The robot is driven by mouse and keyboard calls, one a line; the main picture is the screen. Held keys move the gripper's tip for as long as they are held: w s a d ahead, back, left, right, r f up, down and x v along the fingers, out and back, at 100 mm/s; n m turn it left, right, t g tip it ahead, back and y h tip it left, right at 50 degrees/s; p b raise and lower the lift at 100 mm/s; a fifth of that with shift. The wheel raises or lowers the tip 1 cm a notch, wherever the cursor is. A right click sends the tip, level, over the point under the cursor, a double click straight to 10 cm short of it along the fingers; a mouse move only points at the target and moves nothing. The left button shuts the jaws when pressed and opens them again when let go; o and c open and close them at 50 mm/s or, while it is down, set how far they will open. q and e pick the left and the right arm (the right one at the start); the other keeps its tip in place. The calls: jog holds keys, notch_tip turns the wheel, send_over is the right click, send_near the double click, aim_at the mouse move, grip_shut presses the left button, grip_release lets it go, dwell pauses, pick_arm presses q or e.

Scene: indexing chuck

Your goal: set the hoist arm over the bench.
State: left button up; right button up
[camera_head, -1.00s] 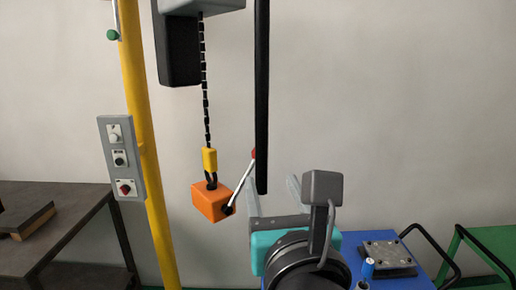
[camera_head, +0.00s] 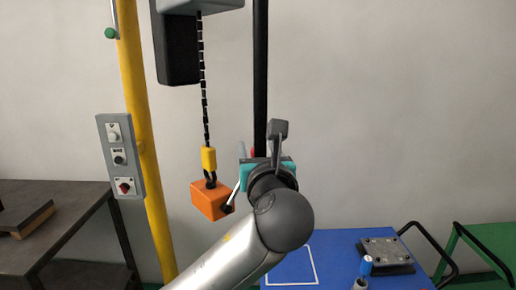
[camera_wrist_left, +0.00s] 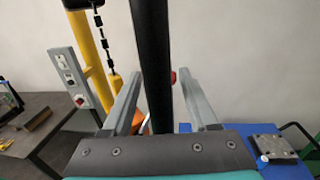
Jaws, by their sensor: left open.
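The hoist shows its grey and black housing (camera_head: 178,45), a chain (camera_head: 206,90), a yellow hook block (camera_head: 209,158) and an orange load block (camera_head: 208,200). A long black bar (camera_head: 260,70) hangs vertically right of the chain. My left gripper (camera_head: 250,152) is at the bar's lower part, its fingers mostly hidden by the wrist in the head view. In the left wrist view the open fingers (camera_wrist_left: 162,80) stand either side of the black bar (camera_wrist_left: 153,50), apart from it. The bar's lower end is hidden. My right gripper is out of view.
A yellow post (camera_head: 138,110) carries a grey control box (camera_head: 120,157). A dark brown bench (camera_head: 60,235) stands left. A blue table (camera_head: 340,260) at the right has a white outline and a metal block (camera_head: 385,250). A green frame with black handles is far right.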

pick_arm(q)
grip_shut()
dwell(0.5)
dwell(1.0)
